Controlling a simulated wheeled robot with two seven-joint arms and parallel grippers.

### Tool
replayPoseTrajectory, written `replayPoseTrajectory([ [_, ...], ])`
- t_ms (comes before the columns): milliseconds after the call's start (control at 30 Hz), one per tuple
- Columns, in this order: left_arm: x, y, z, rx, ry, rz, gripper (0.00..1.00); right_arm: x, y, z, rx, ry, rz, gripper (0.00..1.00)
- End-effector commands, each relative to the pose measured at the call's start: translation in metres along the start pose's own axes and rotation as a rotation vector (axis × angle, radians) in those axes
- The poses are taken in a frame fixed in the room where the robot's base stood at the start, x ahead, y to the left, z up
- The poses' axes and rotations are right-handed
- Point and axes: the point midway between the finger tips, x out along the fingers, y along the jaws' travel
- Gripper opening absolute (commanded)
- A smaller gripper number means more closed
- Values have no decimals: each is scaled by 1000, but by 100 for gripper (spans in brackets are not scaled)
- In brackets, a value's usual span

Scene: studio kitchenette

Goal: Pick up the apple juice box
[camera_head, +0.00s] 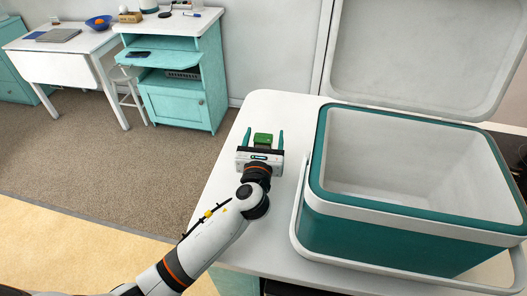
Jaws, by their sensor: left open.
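A small green box (262,139), which looks like the apple juice box, is on the white counter to the left of the cooler. My left gripper (264,136) reaches over the counter with its two teal fingers apart, one on each side of the green box. The gripper body hides the near part of the box. I cannot tell whether the fingers touch it. My right gripper is not in view.
A large teal and white cooler (318,208) with its lid (420,50) raised stands close on the right; its inside looks empty. The white counter (228,172) has little room left of my arm. A teal cabinet (175,100) and a white table (62,62) stand far back.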

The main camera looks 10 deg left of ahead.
Motion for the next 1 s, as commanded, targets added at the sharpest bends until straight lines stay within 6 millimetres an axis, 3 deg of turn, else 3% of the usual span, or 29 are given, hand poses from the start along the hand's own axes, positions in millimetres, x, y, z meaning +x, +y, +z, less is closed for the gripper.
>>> replayPoseTrajectory([
  [300, 6, 0, 0, -1, 0, 1, 67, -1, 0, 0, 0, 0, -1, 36],
  [633, 6, 0, 0, 0, 1, 1, 15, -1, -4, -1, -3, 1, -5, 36],
  [867, 6, 0, -2, 0, 1, 1, 15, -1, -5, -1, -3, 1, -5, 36],
  [1000, 6, 0, -20, -2, 5, 1, 15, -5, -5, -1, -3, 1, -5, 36],
])
